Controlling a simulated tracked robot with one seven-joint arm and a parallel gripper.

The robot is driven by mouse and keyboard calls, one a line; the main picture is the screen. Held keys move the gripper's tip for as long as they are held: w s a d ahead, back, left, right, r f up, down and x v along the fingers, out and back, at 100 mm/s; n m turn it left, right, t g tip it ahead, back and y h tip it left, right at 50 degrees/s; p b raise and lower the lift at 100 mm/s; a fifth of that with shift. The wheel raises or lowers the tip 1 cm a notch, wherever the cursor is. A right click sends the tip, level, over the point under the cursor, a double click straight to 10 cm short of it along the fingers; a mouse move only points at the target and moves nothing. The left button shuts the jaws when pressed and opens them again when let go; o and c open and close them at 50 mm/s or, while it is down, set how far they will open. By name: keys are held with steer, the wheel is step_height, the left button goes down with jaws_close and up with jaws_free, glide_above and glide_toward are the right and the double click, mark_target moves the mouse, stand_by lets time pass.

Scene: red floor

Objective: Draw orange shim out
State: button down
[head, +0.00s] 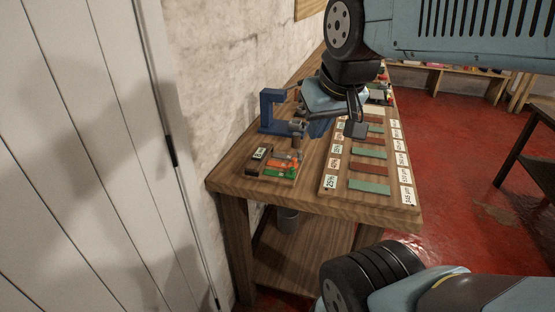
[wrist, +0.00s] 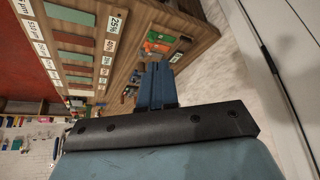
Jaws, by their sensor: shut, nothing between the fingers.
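The orange shim (head: 278,164) lies in a small wooden holder near the front left of the workbench, between a green piece (head: 280,173) and other small pieces. In the wrist view the orange shim (wrist: 156,37) shows small, above the fingertips in the picture. My gripper (head: 314,133) is to the right of the holder and farther back, apart from the shim. In the wrist view its blue fingers (wrist: 157,66) are together with nothing between them. The shim's exact ends are too small to make out.
A blue clamp-like tool (head: 268,112) stands behind the holder by the wall. A dark block with a label (head: 259,153) is at the holder's left. To the right lies a board (head: 331,197) of green and red strips with labels. The bench's front edge is clear.

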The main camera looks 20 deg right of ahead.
steer(key=c, duration=1.6)
jaws_free()
steer(key=shift+w, duration=0.2)
steer(key=o, duration=0.5)
steer(key=w+g, duration=0.1)
steer(key=w, duration=0.2)
steer(key=w+d, duration=0.1)
steer(key=w, duration=0.3)
steer(key=w+d+f+g, duration=0.1)
steer(key=w, duration=0.3)
steer(key=shift+w+d+f+n+g, duration=0.1)
steer(key=shift+d+n+g, duration=0.2)
steer(key=shift+n, duration=0.1)
steer(key=shift+o, duration=0.2)
steer(key=n+g, duration=0.1)
steer(key=g, duration=0.2)
glide_above(294, 159)
step_height(294, 159, down, 8)
step_height(294, 159, down, 14)
steer(key=shift+w+r, duration=0.1)
steer(key=shift+r, duration=0.1)
jaws_close()
steer(key=shift+d, duration=0.1)
